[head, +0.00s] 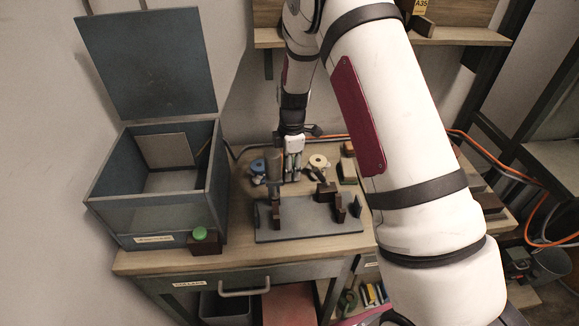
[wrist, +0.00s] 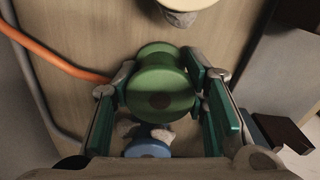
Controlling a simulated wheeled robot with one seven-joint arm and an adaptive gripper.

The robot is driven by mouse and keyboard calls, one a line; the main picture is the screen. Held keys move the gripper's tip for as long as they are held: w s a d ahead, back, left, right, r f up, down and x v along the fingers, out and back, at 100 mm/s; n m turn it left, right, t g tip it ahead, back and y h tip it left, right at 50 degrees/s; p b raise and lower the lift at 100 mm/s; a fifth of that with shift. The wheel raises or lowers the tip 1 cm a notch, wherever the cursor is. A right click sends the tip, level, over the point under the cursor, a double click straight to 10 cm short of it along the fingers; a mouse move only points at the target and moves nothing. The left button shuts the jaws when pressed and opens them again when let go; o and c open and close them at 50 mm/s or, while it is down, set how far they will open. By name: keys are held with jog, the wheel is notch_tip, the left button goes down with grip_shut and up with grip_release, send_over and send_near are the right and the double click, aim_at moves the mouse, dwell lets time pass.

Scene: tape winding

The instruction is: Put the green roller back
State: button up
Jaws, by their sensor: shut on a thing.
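The green roller (wrist: 160,82) is a spool-shaped piece with wide rims and a dark centre, near the middle of the wrist view. My gripper (wrist: 163,92) has its two green-padded fingers closed on either side of it. In the head view my gripper (head: 292,168) points down over the back of the worktable, behind the grey fixture plate (head: 312,222). The roller cannot be made out there. Dark brown blocks (head: 326,192) stand on the plate. From these views I cannot tell whether the roller touches the surface below.
A blue tape roll (head: 257,168) and a pale tape roll (head: 318,162) flank my gripper. An open blue-grey box (head: 160,217) with raised lid stands at left. A green button (head: 199,232) sits before it. An orange cable (wrist: 62,62) runs behind.

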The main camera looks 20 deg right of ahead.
jog(key=shift+f, duration=0.15)
jog(key=o, duration=1.3)
